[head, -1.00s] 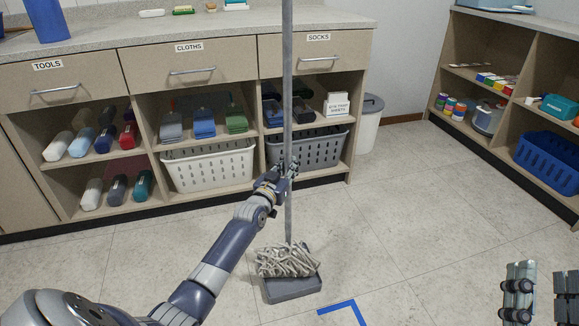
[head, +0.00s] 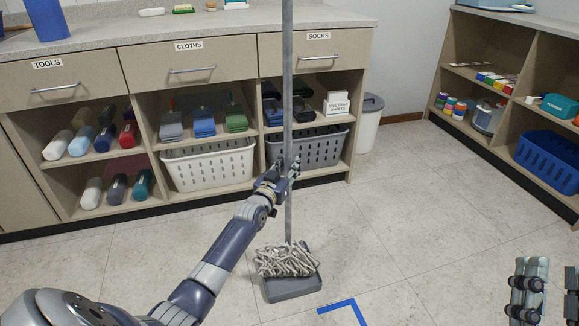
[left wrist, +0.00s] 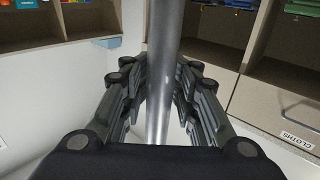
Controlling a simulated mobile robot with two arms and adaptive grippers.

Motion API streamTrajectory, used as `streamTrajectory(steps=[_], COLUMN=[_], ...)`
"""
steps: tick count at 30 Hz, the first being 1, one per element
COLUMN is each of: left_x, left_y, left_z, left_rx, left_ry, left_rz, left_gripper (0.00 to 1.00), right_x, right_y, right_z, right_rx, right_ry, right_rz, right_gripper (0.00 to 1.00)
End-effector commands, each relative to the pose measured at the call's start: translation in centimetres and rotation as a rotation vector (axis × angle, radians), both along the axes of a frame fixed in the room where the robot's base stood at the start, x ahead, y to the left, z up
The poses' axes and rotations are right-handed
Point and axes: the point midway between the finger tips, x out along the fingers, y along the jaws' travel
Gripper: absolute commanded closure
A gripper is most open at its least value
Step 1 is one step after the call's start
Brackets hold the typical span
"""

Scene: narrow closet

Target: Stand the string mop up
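The string mop's grey handle (head: 288,90) stands upright in the head view, its top out of the frame. Its pale stringy head (head: 288,261) rests on a flat dark grey tray (head: 293,289) on the floor. My left gripper (head: 288,166) is at the handle's lower part, with one finger on each side. In the left wrist view, the handle (left wrist: 165,50) runs between the spread fingers (left wrist: 162,80); the fingers look open around it. My right gripper (head: 549,288) is at the bottom right corner, empty, its fingers apart and partly cut off by the frame.
A cabinet with labelled drawers (head: 190,65) and a white basket (head: 208,164) stands behind the mop. A grey bin (head: 368,125) is right of it. Shelves with a blue basket (head: 548,160) are at the right. Blue tape (head: 345,306) marks the floor, which is otherwise clear.

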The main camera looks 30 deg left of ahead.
Motion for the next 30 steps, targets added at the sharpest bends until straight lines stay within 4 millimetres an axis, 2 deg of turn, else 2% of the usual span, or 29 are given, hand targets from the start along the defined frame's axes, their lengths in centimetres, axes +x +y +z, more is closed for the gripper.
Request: streamTrajectory(steps=[11, 15, 20, 30], left_x=[-0.2, -0.9, -3.1, -9.4], left_y=[-0.1, -0.2, -0.5, -1.4], left_z=[-0.5, -0.5, -0.4, -0.2], left_rx=[-0.002, -0.003, -0.002, 0.000], left_ry=[0.010, 0.008, 0.007, 0.005], left_rz=[-0.001, -0.001, -0.001, 0.000], left_gripper=[0.59, 0.59, 0.59, 0.59], right_x=[0.0, 0.0, 0.0, 0.0], right_y=[0.1, 0.0, 0.0, 0.0], right_z=[-0.2, -0.2, -0.2, -0.2], right_rx=[0.001, 0.001, 0.001, -0.001], right_ry=[0.007, 0.007, 0.006, 0.006], right_rz=[0.001, 0.001, 0.000, 0.001], right_gripper=[0.60, 0.60, 0.60, 0.60])
